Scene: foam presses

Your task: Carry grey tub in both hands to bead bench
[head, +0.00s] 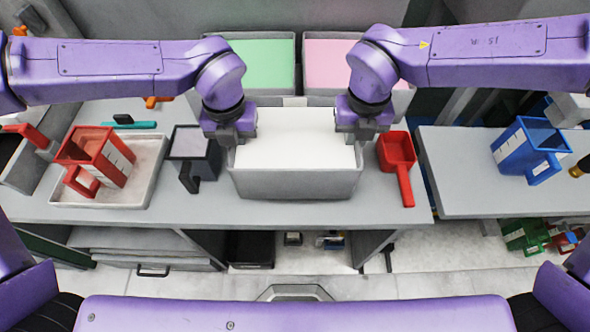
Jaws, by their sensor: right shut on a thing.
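The grey tub (296,185), filled level with something white, stands at the middle of the grey bench (330,211), or just above it; I cannot tell if it touches. My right gripper (360,135) is at the tub's right rim and shut on it. My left gripper (236,138) is at the tub's left rim; its fingertips are hidden, so I cannot see whether it is open or shut. Which surface is the bead bench is not marked in this view.
Green-filled (264,65) and pink-filled (328,65) tubs stand behind. A dark jug (189,160) and a red scoop (397,158) flank the tub. A red jug (95,158) stands in a tray (140,178). A right-hand bench (465,185), beyond a gap, holds a blue jug (530,148).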

